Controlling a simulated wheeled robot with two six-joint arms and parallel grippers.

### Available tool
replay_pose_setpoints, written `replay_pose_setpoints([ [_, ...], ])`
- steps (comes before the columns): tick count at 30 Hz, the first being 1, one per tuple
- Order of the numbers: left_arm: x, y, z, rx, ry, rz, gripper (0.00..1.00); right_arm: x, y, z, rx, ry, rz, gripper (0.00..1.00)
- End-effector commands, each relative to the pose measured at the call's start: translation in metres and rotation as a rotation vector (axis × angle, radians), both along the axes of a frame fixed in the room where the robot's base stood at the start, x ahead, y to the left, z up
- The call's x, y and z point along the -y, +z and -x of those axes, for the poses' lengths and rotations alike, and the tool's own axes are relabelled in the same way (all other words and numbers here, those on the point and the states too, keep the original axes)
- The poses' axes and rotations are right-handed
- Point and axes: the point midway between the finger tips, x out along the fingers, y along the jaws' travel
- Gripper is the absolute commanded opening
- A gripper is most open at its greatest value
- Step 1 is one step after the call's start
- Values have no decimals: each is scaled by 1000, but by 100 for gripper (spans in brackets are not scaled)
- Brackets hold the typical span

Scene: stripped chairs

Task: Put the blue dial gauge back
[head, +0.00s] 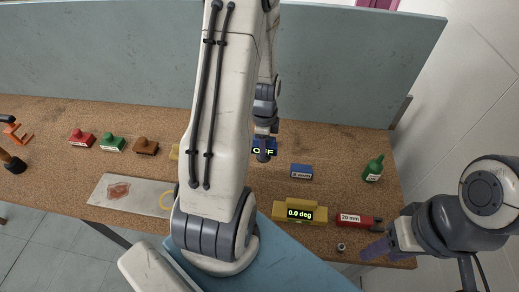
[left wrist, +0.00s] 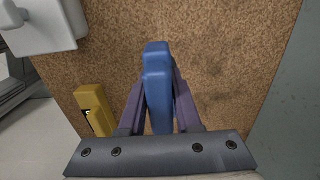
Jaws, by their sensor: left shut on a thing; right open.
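The blue dial gauge (left wrist: 157,85) is between the purple fingers of my left gripper (left wrist: 158,110) in the left wrist view. In the head view, a blue piece with a display reading OFF (head: 263,151) shows at my left gripper (head: 266,144), largely hidden by my own arm. I cannot tell whether it touches the bench. A small blue block (head: 302,171) with a pale label too small to read stands just right of it. My right gripper (head: 377,248) is open and empty at the bench's front right edge.
A yellow gauge (head: 283,212) reading 0.0 deg, a red 20 mm cylinder (head: 371,221) and a nut (head: 341,247) lie in front. A green bottle (head: 374,168) stands at right. Red, green and brown stamps (head: 146,147) stand at left. A grey panel (head: 340,70) closes off the back.

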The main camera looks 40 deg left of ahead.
Motion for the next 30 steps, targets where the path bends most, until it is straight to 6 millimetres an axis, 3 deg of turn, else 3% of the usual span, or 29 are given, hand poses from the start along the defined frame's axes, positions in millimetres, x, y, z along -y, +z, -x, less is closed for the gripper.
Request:
replay_pose_setpoints([
  [3, -18, -10, -5, -2, 1, 1, 0, 0, 7, 0, 0, 0, 0, 50],
  [7, -27, -17, -8, 0, -2, 0, 0, 0, 9, 0, 0, -1, 0, 50],
  [18, -26, -55, -8, -2, -5, 1, 0, 0, 20, 0, 0, -1, 0, 50],
  [30, -27, -62, -9, 1, -5, -1, 0, 0, 16, 0, 0, -1, 0, 50],
])
